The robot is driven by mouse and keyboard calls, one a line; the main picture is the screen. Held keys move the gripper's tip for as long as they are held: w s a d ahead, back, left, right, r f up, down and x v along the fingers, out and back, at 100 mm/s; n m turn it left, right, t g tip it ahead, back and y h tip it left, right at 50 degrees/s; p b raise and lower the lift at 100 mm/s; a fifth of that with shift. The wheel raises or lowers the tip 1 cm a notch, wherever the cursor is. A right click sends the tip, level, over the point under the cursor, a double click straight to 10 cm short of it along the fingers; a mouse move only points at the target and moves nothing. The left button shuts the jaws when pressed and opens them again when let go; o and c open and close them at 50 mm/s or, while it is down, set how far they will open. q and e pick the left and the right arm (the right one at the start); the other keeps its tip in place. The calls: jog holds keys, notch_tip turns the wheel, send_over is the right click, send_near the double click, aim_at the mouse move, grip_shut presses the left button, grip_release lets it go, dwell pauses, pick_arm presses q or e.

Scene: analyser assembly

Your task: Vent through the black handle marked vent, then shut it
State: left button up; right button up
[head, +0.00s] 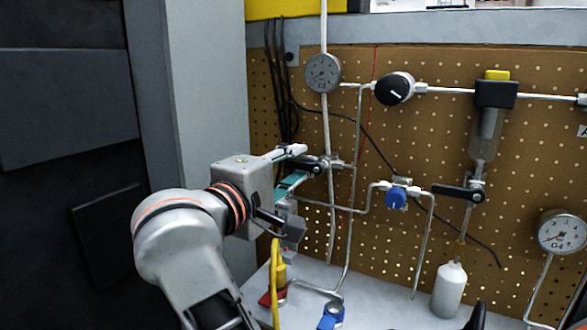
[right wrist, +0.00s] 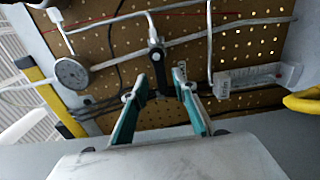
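A valve with a black handle (head: 317,164) sits on the thin tubing left of centre in the head view. My right gripper (head: 299,165) reaches it from the left, with one finger above and one below the handle. In the right wrist view the black handle (right wrist: 158,68) lies between the spread fingertips of the right gripper (right wrist: 160,84), with gaps on both sides. A second black handle (head: 459,192) is further right, lying roughly level below a clear-bodied unit. I cannot read a vent mark on either handle. My left gripper is not in view.
A round gauge (head: 322,73) and a black knob (head: 394,88) are above on the pegboard (head: 400,145). A blue-handled valve (head: 396,197) is right of the gripper. A yellow hose (head: 276,285) is below it. A white bottle (head: 449,290) stands on the bench.

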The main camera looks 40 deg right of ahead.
notch_tip(320, 180, up, 10)
jog(key=shift+f, duration=0.2)
dwell(0.3)
